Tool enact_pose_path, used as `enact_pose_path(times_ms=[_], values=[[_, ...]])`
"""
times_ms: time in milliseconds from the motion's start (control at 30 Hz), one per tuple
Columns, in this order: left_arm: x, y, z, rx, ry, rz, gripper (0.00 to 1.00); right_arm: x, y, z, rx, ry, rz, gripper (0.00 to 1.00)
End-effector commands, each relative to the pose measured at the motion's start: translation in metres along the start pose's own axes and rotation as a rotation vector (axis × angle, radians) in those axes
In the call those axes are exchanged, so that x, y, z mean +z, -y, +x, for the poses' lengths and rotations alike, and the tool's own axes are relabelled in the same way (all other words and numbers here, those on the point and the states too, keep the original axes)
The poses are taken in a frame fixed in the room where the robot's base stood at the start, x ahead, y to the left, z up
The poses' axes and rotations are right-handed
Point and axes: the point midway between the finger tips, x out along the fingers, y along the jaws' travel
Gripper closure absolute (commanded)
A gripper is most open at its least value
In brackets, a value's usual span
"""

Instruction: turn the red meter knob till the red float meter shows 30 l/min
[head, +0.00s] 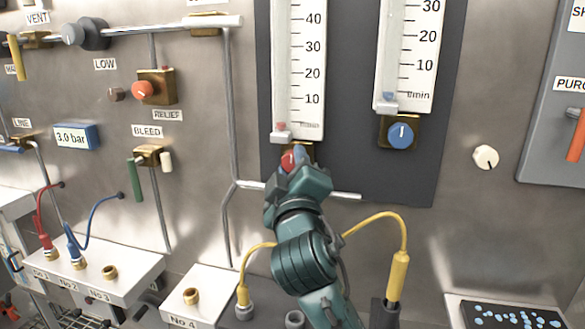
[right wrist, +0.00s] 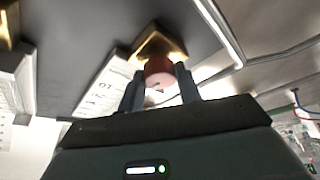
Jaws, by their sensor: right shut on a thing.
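The red meter knob (head: 288,160) sits below the left of two white float meters on a dark panel. It also shows in the right wrist view (right wrist: 159,72), in front of a brass block. My right gripper (head: 296,158) is shut on the knob, with one finger on each side. The gripper hides much of the knob and its brass block in the head view. The red float meter (head: 298,60) has its pale red float (head: 281,127) at the bottom of the tube, well below the 10 mark. My left gripper is not in view.
The blue knob (head: 401,135) and its meter (head: 408,50) stand close on the right. A pipe (head: 347,195) runs out behind my right gripper. A yellow cable (head: 375,222) passes near my right arm. A white knob (head: 485,157) is further right.

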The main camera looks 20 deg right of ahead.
Motion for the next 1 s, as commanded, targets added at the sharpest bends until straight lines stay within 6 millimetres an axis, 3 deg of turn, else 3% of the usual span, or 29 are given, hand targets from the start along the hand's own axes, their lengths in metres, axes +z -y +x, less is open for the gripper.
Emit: enact_pose_path(times_ms=[233, 733, 1000], values=[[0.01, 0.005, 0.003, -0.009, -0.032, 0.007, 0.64, 0.002, 0.005, -0.001, 0.047, 0.0, 0.12, 0.89], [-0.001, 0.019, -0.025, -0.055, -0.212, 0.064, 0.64, 0.001, 0.005, -0.001, 0.184, -0.003, 0.445, 0.89], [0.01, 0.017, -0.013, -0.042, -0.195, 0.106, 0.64, -0.001, 0.003, 0.0, 0.222, -0.004, 0.533, 0.89]])
